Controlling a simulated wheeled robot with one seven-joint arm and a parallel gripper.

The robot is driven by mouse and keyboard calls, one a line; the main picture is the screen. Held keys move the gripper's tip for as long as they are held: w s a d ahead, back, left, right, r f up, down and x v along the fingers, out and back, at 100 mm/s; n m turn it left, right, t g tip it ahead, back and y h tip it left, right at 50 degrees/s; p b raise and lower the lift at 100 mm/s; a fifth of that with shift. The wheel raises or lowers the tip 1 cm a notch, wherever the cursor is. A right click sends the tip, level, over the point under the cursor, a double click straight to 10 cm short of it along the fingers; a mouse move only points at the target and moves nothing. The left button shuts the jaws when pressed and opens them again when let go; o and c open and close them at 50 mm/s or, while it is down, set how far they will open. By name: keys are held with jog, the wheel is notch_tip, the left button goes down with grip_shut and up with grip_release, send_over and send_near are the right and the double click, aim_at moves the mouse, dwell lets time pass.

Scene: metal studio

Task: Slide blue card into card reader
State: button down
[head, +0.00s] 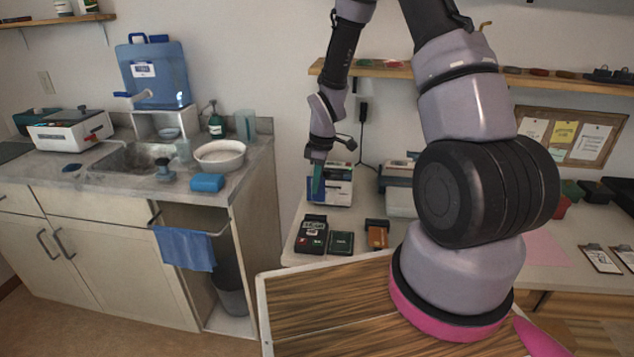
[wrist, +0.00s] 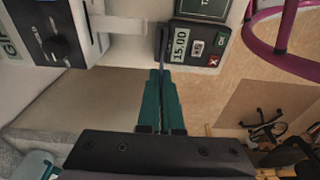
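My gripper (head: 317,190) points down over the back counter in the head view, above and slightly behind the dark card reader (head: 311,234). In the wrist view, its teal fingers (wrist: 161,80) are nearly together, pinching a thin blue strip, the blue card (wrist: 163,50) seen edge-on. The card reader (wrist: 197,42) is just beyond the fingertips, with a "15.00" display, a red X button and a green button. The card's far end is at the reader's near left side. I cannot tell whether it touches or enters the slot. The card is not distinguishable in the head view.
A white machine (head: 331,186) stands behind the reader. A dark box (head: 341,242) and an orange-brown device (head: 377,234) sit to its right. A wooden board (head: 320,305) is in front. The sink counter (head: 250,165) is left, across a gap.

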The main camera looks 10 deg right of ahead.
aim_at(316, 197)
jog(key=shift+f, duration=2.35)
jog(key=shift+f, duration=1.8)
jog(key=c, duration=1)
grip_release()
jog(key=r, duration=0.7)
jog(key=d+r, duration=0.1)
jog(key=r, duration=0.2)
jog(key=shift+s+r, duration=0.25)
jog(key=shift+r, duration=0.1)
